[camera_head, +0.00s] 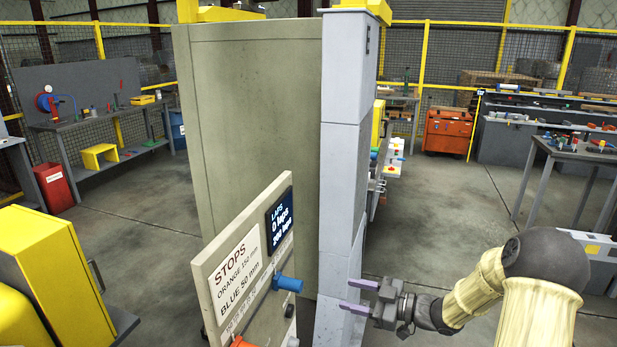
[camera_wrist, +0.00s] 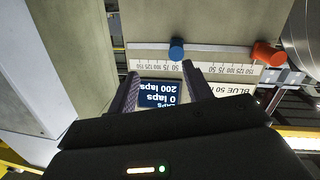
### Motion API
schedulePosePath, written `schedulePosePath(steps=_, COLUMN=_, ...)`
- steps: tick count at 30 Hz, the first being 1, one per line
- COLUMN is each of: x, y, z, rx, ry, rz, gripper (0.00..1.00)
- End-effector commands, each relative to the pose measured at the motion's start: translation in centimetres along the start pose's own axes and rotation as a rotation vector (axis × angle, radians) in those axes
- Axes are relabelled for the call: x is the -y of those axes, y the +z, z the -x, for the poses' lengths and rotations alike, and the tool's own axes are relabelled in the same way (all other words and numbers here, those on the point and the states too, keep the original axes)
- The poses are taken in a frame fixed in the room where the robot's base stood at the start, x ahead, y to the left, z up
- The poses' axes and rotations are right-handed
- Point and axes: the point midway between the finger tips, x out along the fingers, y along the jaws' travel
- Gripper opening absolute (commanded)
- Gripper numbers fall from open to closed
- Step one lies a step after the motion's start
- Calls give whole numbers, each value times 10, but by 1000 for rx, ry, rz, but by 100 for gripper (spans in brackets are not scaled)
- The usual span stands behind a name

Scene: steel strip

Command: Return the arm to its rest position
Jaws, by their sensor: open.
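My gripper (camera_head: 362,297) is open and empty at the lower middle right of the head view, pointing left, to the right of a beige panel (camera_head: 219,289). In the wrist view my gripper (camera_wrist: 160,82) shows its two fingers apart, with the panel (camera_wrist: 210,22) beyond them. The panel bears a blue stop (camera_head: 287,283) and an orange stop (camera_head: 242,342). In the wrist view the blue stop (camera_wrist: 177,49) is ahead of the fingers and apart from them, and the orange stop (camera_wrist: 266,54) is to the right. My arm reaches in from the lower right.
A tall grey column (camera_head: 343,150) and a large beige panel (camera_head: 255,120) stand behind the stops panel. A yellow cabinet (camera_head: 45,265) is at the left. A dark table (camera_head: 580,150) stands at the right. Floor (camera_head: 450,205) between column and table is clear.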

Motion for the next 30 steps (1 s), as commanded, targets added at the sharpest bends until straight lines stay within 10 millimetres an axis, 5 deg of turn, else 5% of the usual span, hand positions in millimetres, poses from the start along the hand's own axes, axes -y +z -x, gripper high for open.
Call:
schedulePosePath(steps=7, x=-22, y=5, z=-9, rx=376, ry=267, rz=-57, gripper=50)
schedulePosePath(steps=14, x=-10, y=5, z=24, rx=706, ry=512, rz=-204, gripper=50)
schedulePosePath(steps=20, x=36, y=-3, z=68, rx=945, ry=678, rz=-421, gripper=50)
schedulePosePath(steps=30, x=162, y=-28, z=113, rx=1190, ry=757, rz=-891, gripper=50)
